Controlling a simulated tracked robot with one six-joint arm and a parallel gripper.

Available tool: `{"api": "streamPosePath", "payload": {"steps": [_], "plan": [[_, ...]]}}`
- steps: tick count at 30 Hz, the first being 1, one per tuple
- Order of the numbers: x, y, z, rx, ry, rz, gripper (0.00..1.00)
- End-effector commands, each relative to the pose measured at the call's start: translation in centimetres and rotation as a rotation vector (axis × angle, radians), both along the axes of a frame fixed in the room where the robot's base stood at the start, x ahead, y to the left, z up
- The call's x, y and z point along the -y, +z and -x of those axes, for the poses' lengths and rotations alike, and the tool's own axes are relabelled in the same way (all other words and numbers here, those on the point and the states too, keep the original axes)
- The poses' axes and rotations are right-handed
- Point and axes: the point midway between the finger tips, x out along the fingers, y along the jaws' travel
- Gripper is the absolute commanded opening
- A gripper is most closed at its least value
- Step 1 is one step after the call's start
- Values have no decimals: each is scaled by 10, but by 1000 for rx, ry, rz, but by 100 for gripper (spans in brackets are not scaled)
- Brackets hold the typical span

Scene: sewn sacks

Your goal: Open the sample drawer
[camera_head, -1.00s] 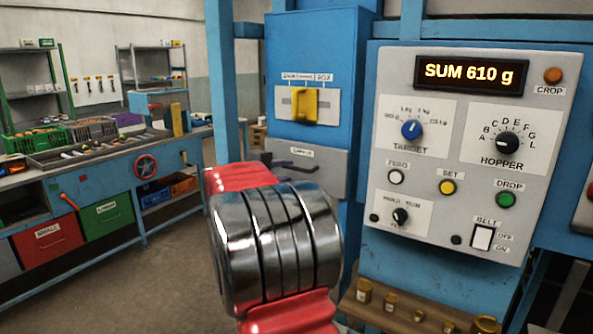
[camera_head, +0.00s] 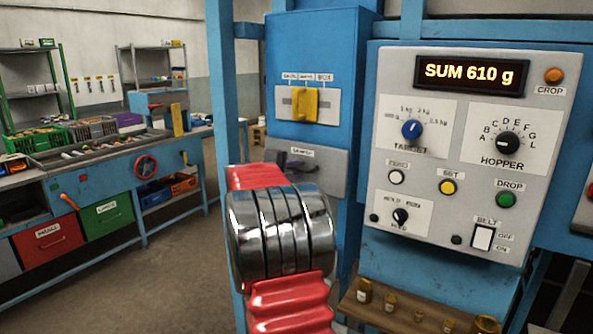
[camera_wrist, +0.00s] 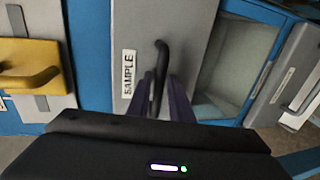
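The sample drawer (camera_head: 330,176) has a grey front with a "SAMPLE" label, below the yellow handle on the blue cabinet. It looks shut in the head view. In the wrist view its front (camera_wrist: 183,30) stands sideways, with a black bar handle (camera_wrist: 161,52) sticking out. My gripper (camera_wrist: 160,82) has its two dark purple fingers on either side of that handle, with a gap on the right; it looks open, and contact is not clear. In the head view my arm hides the lower left of the drawer, and the gripper (camera_head: 298,166) is small in front of it.
The yellow handle (camera_head: 304,105) is just above the drawer. A control panel (camera_head: 440,225) with knobs and buttons stands close on the right. An open compartment (camera_wrist: 235,62) lies beside the drawer front in the wrist view. A blue post (camera_head: 222,100) stands on the left.

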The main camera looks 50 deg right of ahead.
Motion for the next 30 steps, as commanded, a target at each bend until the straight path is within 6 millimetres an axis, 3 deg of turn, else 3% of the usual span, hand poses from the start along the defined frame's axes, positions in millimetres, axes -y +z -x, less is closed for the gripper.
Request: {"api": "streamPosePath", "payload": {"steps": [8,30], "plan": [[0,0,0,0,0,-1,0],[-2,-2,7,-3,-11,-3,0]]}}
